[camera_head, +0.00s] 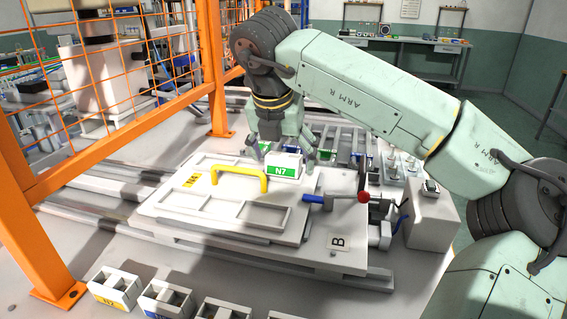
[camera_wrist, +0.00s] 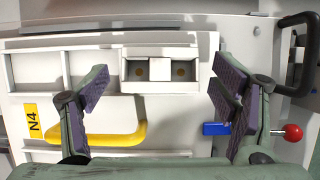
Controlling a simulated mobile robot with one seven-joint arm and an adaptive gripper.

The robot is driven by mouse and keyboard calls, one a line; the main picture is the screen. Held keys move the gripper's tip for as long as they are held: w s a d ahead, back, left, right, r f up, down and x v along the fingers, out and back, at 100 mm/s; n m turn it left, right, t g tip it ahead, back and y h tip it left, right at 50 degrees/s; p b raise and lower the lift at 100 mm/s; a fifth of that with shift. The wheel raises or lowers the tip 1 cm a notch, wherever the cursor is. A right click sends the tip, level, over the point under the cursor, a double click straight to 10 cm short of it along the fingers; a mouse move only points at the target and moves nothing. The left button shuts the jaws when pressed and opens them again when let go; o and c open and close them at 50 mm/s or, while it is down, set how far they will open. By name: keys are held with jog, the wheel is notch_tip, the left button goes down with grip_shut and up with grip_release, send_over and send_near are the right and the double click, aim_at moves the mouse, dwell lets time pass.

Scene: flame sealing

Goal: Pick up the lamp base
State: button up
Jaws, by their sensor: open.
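A small white box with a green N7 label (camera_head: 284,169), the likely lamp base, sits on the white fixture plate (camera_head: 180,212). In the wrist view its top (camera_wrist: 160,52) shows two square compartments, each with a round brownish spot inside. My gripper (camera_head: 284,154) is open and points down at the box. In the wrist view, its two fingers (camera_wrist: 160,88) stand left and right of the box with gaps on both sides. Nothing is held. How high the fingertips are above the plate is hard to tell.
A yellow handle (camera_head: 240,170) rises from the plate left of the box. A lever with a red ball (camera_head: 363,197) lies to the front right. Several small boxes, one being a yellow-labelled box (camera_head: 115,286), stand at the front edge. An orange fence post (camera_head: 30,190) is at left.

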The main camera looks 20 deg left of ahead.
jog(key=shift+c, duration=0.5)
jog(key=c, duration=1.2)
jog(key=shift+c, duration=0.2)
jog(key=shift+r, duration=0.15)
